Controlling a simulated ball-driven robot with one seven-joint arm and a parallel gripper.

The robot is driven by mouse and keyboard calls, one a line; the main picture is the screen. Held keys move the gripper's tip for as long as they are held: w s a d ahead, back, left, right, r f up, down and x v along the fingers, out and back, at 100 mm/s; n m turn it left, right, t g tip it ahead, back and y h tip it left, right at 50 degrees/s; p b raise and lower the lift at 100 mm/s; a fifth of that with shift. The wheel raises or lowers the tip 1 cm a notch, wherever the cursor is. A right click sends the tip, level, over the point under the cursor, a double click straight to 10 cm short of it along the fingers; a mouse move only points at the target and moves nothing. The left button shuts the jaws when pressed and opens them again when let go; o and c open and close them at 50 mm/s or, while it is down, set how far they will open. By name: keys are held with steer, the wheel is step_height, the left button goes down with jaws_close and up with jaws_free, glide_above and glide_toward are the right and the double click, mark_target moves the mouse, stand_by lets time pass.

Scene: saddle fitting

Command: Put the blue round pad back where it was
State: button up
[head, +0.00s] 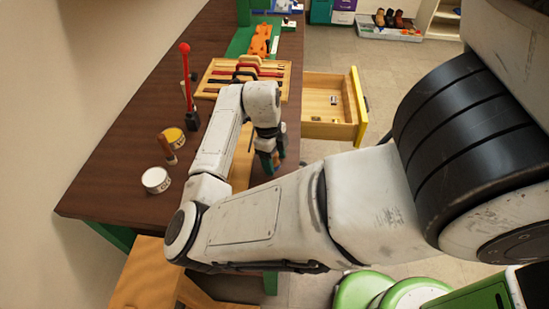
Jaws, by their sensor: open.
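My gripper (270,163) hangs at the end of my arm, low over the right edge of the brown workbench (112,150). Its jaws are open and point down; at this size I cannot make out anything between them. I cannot pick out a blue round pad with certainty. My arm covers part of the bench's front and right side. An open yellow-fronted drawer (346,128) sticks out to the right of the bench, behind my gripper, with a few small items inside too small to name.
A wooden rack (210,82) of tools lies on the bench. In front of it are a red-knobbed upright tool (187,78), a yellow tin (175,136), a brush-like tool (167,148) and a white tin (156,180). Bare floor (330,58) lies behind the drawer.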

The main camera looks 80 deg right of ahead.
step_height(320, 180, up, 12)
steer(key=w+b, duration=0.1)
steer(key=shift+w+d+b, duration=0.3)
steer(key=shift+w, duration=0.05)
steer(key=shift+r, duration=0.1)
stand_by(0.3)
